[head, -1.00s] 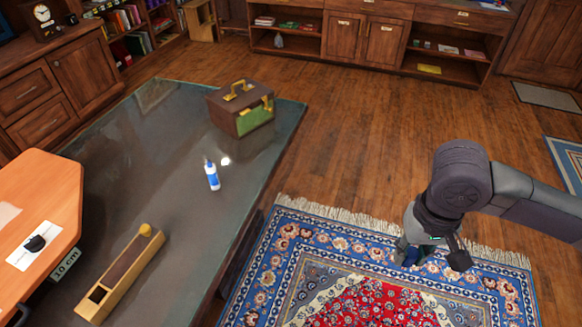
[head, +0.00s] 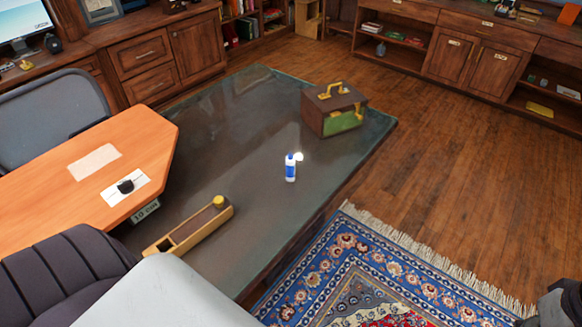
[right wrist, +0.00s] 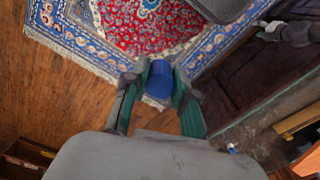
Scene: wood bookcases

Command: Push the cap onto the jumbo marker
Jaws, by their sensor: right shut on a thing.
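The jumbo marker (head: 290,169), white with a blue band, stands upright on the dark glossy table. It also shows small in the right wrist view (right wrist: 232,148). My right gripper (right wrist: 159,85) is shut on the blue cap (right wrist: 158,80), which sits between its fingers above the rug. In the head view only part of my right arm shows at the lower right edge, so the cap is out of that view. What looks like my left gripper (right wrist: 266,30) shows small at the upper right of the right wrist view; its fingers are too small to judge.
A brown case with brass handle (head: 334,108) stands behind the marker on the table (head: 236,130). A long wooden box (head: 190,228) lies front left of it. An orange desk (head: 60,190) with papers and chairs is at left. Patterned rug (head: 340,260) and open floor lie right.

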